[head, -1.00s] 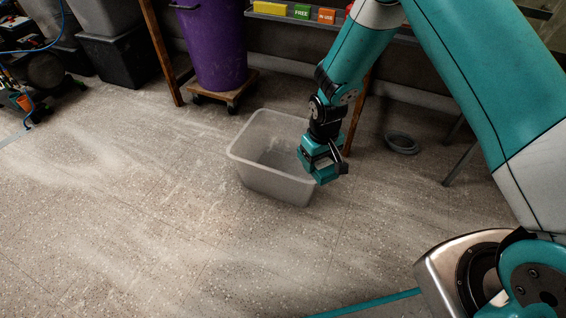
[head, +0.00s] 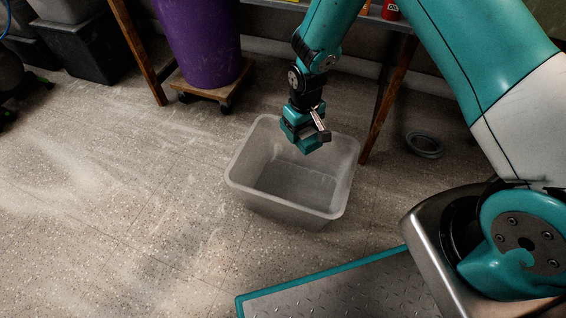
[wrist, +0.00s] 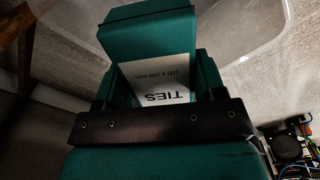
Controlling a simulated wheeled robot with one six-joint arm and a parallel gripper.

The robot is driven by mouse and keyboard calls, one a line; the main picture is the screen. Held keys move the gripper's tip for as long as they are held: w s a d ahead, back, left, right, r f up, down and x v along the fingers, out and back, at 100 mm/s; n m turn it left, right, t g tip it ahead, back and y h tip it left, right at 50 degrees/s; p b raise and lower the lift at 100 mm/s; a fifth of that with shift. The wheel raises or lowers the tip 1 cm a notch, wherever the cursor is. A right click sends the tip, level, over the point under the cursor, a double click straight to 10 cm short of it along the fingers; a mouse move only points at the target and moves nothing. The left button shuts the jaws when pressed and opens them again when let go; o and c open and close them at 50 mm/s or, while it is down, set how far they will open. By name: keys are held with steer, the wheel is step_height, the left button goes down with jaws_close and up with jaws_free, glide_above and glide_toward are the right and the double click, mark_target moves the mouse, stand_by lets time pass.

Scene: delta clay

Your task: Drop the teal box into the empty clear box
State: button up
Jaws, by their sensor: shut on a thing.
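My gripper (head: 306,135) is shut on the teal box (head: 313,143). It holds the box over the back part of the clear box (head: 285,211), near or above its rim height. The exact height is hard to judge. The clear box is a frosted, open-topped tub on the floor and looks empty inside. In the wrist view, the teal box (wrist: 148,36) is between the fingers, with a white label reading "TIES". Pale translucent walls of the clear box (wrist: 245,35) show around it.
A purple bin (head: 200,45) on a wheeled wooden dolly (head: 208,90) stands behind left. A wooden leg (head: 388,95) is close behind the clear box on the right. A grey round dish (head: 424,144) lies farther right. The floor at left is clear.

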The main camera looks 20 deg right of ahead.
steer(key=shift+w+f, duration=0.15)
steer(key=shift+w, duration=0.05)
steer(key=shift+w+d+f+b, duration=0.1)
steer(key=shift+f+b, duration=0.15)
steer(key=shift+b, duration=0.1)
step_height(320, 180, down, 5)
steer(key=b, duration=0.5)
steer(key=shift+f, duration=0.15)
steer(key=o, duration=1)
steer(key=shift+o, duration=0.2)
step_height(320, 180, up, 18)
steer(key=p, duration=0.8)
steer(key=shift+f, duration=0.25)
